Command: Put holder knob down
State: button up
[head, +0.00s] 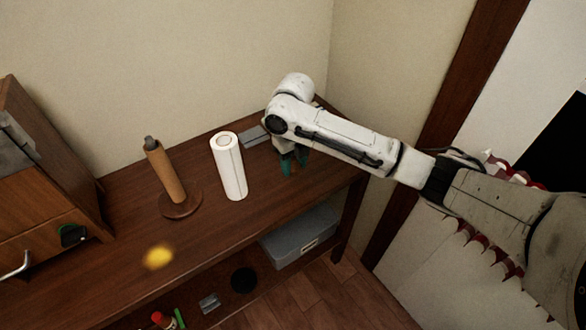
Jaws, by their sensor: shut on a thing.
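My gripper (293,166), with green-tipped fingers, points down over the right end of the brown wooden table (190,235). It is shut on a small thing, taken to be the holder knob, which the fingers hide. I cannot tell whether the knob touches the tabletop. The holder (166,176) stands at the left, a brown upright tube on a round wooden base with a grey tip on top. A white paper roll (231,170) stands upright between the holder and my gripper.
A flat grey object (253,136) lies behind the roll, near the wall. A wooden cabinet (40,165) stands at the left. A blurred yellow thing (158,257) shows near the front. A grey box (300,238) sits below the tabletop. Bare tabletop lies around my gripper.

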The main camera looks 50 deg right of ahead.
aim_at(293, 165)
jog(key=shift+w+f+p, duration=0.15)
jog(key=shift+f+p, duration=0.4)
jog(key=shift+f, duration=1.2)
jog(key=shift+f, duration=0.15)
jog(key=o, duration=1.1)
jog(key=shift+c, duration=0.2)
notch_tip(293, 165, up, 12)
jog(key=b, duration=0.2)
jog(key=shift+r, duration=0.2)
